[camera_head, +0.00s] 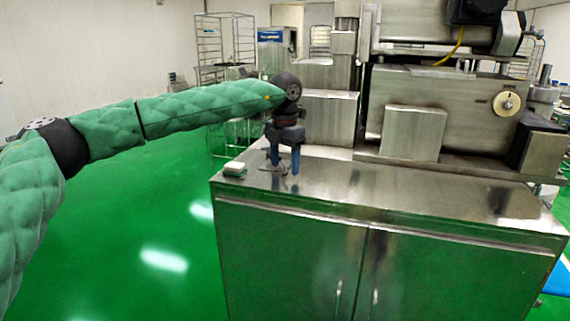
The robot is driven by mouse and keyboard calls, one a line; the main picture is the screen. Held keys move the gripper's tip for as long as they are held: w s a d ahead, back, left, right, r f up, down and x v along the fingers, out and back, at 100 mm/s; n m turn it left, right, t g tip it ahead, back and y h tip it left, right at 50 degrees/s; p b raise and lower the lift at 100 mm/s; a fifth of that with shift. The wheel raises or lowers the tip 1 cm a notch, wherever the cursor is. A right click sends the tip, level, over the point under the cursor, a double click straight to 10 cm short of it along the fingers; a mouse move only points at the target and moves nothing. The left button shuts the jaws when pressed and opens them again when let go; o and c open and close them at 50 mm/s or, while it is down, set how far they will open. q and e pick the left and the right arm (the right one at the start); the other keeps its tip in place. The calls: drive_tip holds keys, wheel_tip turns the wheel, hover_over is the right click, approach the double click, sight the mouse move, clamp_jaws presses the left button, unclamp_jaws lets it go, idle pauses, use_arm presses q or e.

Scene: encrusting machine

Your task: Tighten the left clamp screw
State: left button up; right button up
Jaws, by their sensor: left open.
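My left gripper (285,169) points straight down over the left end of the steel cabinet top (420,195). Its two blue fingers are apart, with their tips close to the surface; I cannot tell whether they touch it. A small grey metallic piece (265,168) shows beside the left fingertip, too small to make out. I cannot pick out the left clamp screw for certain; it may be hidden by the gripper. The steel encrusting machine (450,105) stands behind on the cabinet. My right gripper is out of view.
A small white-topped block (234,169) lies near the cabinet's left edge. A round pale knob (507,103) sits on the machine's front at right. The cabinet top's front strip is mostly clear. Green floor lies open at left; wire racks (225,45) stand behind.

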use_arm(q)
wheel_tip(320, 180, up, 6)
drive_tip(key=shift+w+f+b, duration=0.1)
drive_tip(key=shift+b, duration=0.5)
drive_tip(key=shift+r, duration=0.6)
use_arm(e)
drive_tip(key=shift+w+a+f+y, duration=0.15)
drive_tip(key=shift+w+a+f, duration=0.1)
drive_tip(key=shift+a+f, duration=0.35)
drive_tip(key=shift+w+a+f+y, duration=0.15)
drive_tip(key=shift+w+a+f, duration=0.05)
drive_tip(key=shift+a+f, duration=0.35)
